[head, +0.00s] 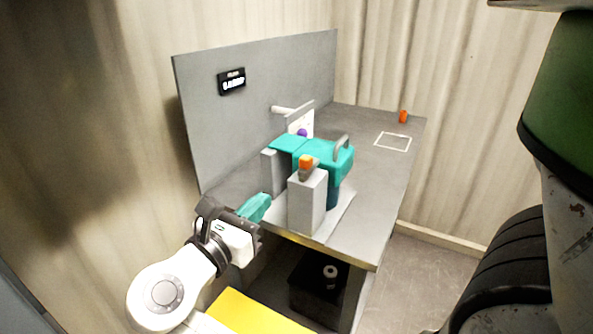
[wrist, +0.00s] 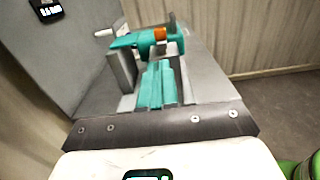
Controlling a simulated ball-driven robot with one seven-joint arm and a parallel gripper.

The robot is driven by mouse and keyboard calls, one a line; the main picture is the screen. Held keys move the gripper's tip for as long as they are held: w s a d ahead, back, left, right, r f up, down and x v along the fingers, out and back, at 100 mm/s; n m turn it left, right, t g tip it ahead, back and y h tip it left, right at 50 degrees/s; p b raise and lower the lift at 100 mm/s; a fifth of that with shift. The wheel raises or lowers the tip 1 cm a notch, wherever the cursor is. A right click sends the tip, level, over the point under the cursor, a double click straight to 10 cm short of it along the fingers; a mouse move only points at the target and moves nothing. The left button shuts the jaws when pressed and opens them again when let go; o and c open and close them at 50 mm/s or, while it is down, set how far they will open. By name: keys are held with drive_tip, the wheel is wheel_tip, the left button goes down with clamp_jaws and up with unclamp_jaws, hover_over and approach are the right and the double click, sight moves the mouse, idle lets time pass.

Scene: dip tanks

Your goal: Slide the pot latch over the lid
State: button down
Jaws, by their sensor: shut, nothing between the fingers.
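The teal pot (head: 333,194) stands on the bench under a teal lid (head: 320,153) with a grey arched handle. A grey block (head: 308,205) stands before it, with an orange piece (head: 306,161) on top, close to the lid. The orange piece, which looks like the latch, also shows in the wrist view (wrist: 160,33); whether it overlaps the lid I cannot tell. My gripper (head: 262,204) has teal fingers, shut and empty, near the bench's front edge, left of the block and apart from it. The fingers also show in the wrist view (wrist: 158,72), pointing toward the pot.
A grey back panel (head: 255,115) with a small display (head: 231,81) borders the bench (head: 365,125) at left. A grey upright plate with a white rod stands behind the pot. An orange cylinder (head: 403,116) and a white outlined square (head: 393,142) lie farther back. The bench's right side is clear.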

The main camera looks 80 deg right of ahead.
sight(303, 163)
drive_tip(key=x, duration=1.4)
drive_tip(key=shift+w, duration=0.1)
drive_tip(key=shift+d+r, duration=0.1)
drive_tip(key=shift+d, duration=0.05)
drive_tip(key=p+x, duration=0.2)
drive_tip(key=x, duration=0.1)
drive_tip(key=shift+d, duration=0.35)
